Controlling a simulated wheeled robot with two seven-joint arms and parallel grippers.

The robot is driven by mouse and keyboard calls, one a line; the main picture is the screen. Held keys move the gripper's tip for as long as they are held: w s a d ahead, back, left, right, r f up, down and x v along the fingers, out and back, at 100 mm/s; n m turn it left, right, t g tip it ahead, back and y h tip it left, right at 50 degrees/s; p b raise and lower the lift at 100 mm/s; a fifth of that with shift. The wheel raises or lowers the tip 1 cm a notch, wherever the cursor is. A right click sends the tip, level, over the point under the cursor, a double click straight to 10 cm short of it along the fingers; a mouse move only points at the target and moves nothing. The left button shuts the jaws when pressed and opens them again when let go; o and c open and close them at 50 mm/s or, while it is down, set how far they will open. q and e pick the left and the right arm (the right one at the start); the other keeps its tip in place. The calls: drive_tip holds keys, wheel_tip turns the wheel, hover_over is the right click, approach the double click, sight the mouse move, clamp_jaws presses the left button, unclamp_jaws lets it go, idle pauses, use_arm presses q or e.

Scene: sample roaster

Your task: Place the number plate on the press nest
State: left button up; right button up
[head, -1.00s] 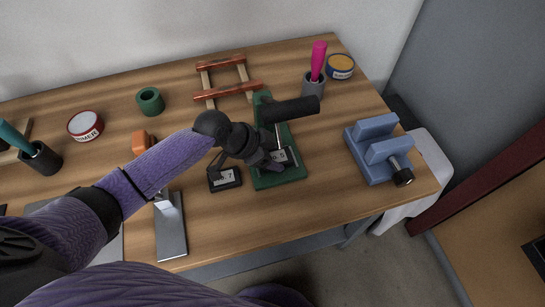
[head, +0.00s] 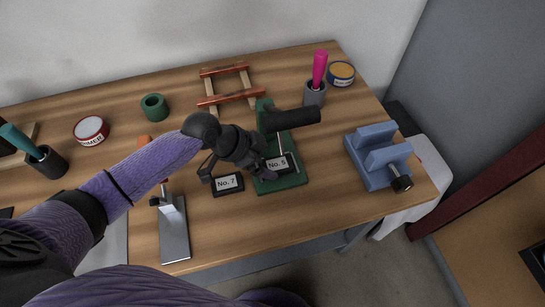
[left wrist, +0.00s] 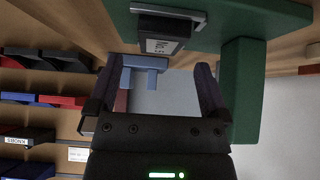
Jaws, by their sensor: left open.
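A dark number plate with a white "No. 5" label (head: 277,164) lies on the base of the green press (head: 292,180). It looks flat there. A second dark plate, labelled "No. 7" (head: 228,184), lies on the table just left of the press. My left gripper (head: 262,168) is open, close beside the No. 5 plate on its left, and partly hidden by its own wrist. In the left wrist view the open fingers (left wrist: 157,85) hold nothing; a dark plate with a pale label (left wrist: 162,46) sits on the green base beyond them. My right gripper is not in view.
A blue vise (head: 378,158) stands at the table's right edge. A grey metal stand (head: 174,230) is at the front left. Wooden rails (head: 228,98) and a magenta-handled tool (head: 319,68) are behind.

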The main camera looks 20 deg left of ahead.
use_arm(q)
drive_tip(key=p+v, duration=0.2)
drive_tip(key=v, duration=0.6)
drive_tip(key=shift+s+a+r+p, duration=0.2)
drive_tip(key=shift+r+p, duration=0.1)
drive_tip(key=shift+p, duration=0.05)
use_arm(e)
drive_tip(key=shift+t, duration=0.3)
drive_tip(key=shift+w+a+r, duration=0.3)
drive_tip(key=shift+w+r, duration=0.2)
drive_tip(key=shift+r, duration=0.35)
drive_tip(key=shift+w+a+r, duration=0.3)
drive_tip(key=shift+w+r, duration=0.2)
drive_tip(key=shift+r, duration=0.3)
